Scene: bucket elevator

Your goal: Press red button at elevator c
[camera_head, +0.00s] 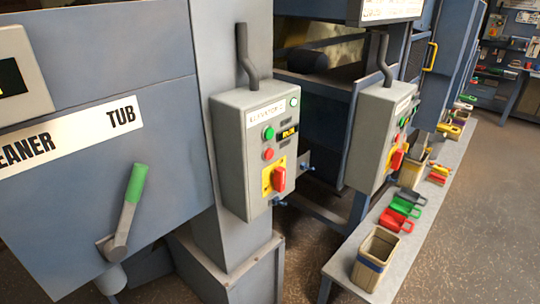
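A grey control box (235,160) is mounted on a grey-blue column in the middle of the view. Its label (265,115) reads "ELEVATOR" and a last letter that looks like C. Its front carries a green button (268,133) with a red button (268,154) just below it. Lower down is a red rotary switch (279,180) on a yellow plate. A similar control box (367,135) stands further back to the right; its label is too small to read. Neither gripper shows.
A long low bench (405,250) on the right carries a beige bucket (376,250) and several coloured scoops. Bare floor lies right of the bench.

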